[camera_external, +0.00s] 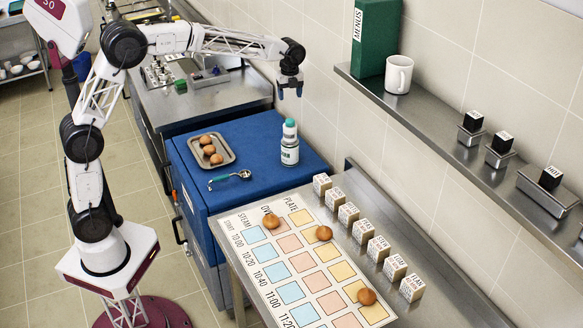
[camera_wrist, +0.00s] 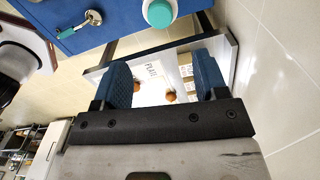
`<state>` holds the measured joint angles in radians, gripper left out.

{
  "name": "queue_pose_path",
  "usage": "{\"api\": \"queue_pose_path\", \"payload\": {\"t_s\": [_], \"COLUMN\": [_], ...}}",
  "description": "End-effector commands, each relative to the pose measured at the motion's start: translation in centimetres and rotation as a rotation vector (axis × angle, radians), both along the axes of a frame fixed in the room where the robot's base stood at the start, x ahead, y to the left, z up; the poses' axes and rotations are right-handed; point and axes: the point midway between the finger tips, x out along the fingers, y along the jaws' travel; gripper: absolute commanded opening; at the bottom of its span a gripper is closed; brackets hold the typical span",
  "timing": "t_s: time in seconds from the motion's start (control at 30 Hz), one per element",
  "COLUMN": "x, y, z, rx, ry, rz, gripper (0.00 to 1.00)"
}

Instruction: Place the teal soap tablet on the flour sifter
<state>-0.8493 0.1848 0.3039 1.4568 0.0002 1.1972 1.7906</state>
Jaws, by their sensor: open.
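My gripper (camera_external: 289,92) hangs open and empty above the back of the blue counter, clear of everything below; its two blue fingers (camera_wrist: 163,80) stand wide apart in the wrist view. A white labelled bottle (camera_external: 289,153) stands upright below it, with a rounded teal top (camera_external: 289,127); this teal top also shows at the wrist view's upper edge (camera_wrist: 159,13). A teal-handled metal utensil (camera_external: 230,179) lies at the counter's front. I cannot tell for sure which thing is the flour sifter, or whether the teal top is the soap tablet.
A tray (camera_external: 232,158) of brown buns sits on the blue counter (camera_external: 258,130). A steel table with a printed chart (camera_external: 250,255), more buns and several labelled blocks (camera_external: 348,215) lies in front. The wall shelf (camera_external: 430,118) at right holds a mug (camera_external: 398,75) and a green box (camera_external: 377,38).

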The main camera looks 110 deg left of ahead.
Motion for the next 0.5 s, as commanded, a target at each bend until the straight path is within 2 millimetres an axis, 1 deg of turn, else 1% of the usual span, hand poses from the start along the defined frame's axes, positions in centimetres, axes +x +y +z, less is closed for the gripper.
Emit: {"api": "queue_pose_path", "payload": {"t_s": [0.17,0.27,0.37,0.47,0.5], "x": [0.0,0.2,0.5,1.0,1.1], "y": [-0.1,-0.7,-2.2,-4.7,-6.0], "z": [0.0,0.2,0.8,1.4,1.8], "rx": [0.0,0.001,0.006,0.01,0.012], "ry": [0.0,-0.002,-0.006,-0.01,-0.013], "rz": [0.001,0.006,0.018,0.042,0.055], "gripper": [0.66,0.66,0.66,0.66,0.66]}}
